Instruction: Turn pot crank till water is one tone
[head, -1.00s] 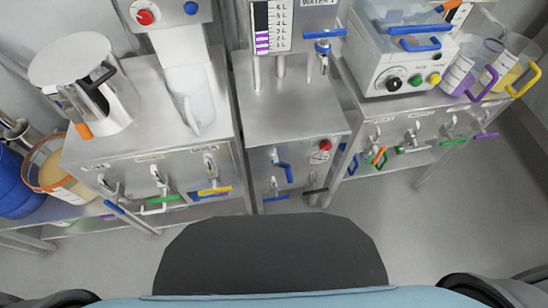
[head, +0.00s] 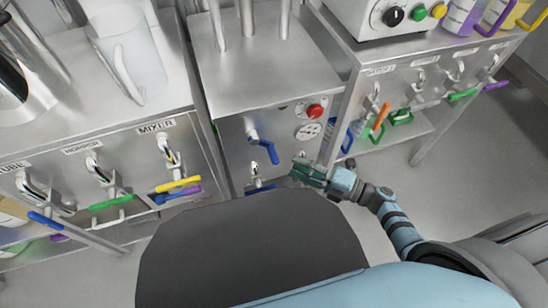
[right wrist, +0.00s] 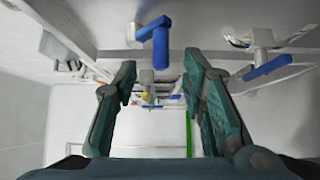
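Under the middle steel stand, a front panel (head: 235,150) carries a blue L-shaped crank (head: 265,148) and a lower blue handle (head: 262,188). I cannot tell which handle is the pot crank, and no water surface shows clearly. My right gripper (head: 300,178) is low in front of this panel, right of and below the blue crank, apart from it. In the right wrist view its two fingers (right wrist: 155,95) are spread with nothing between them. A blue crank (right wrist: 158,42) shows beyond the fingertips, and another blue handle (right wrist: 268,67) is at right. My left gripper is out of view.
A red button (head: 315,111) and round gauge (head: 308,131) are on the panel. Hooks with coloured handles line the left cabinet (head: 60,155) and right bench. A clear jug (head: 135,60) stands on the left top. Grey floor is open at right.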

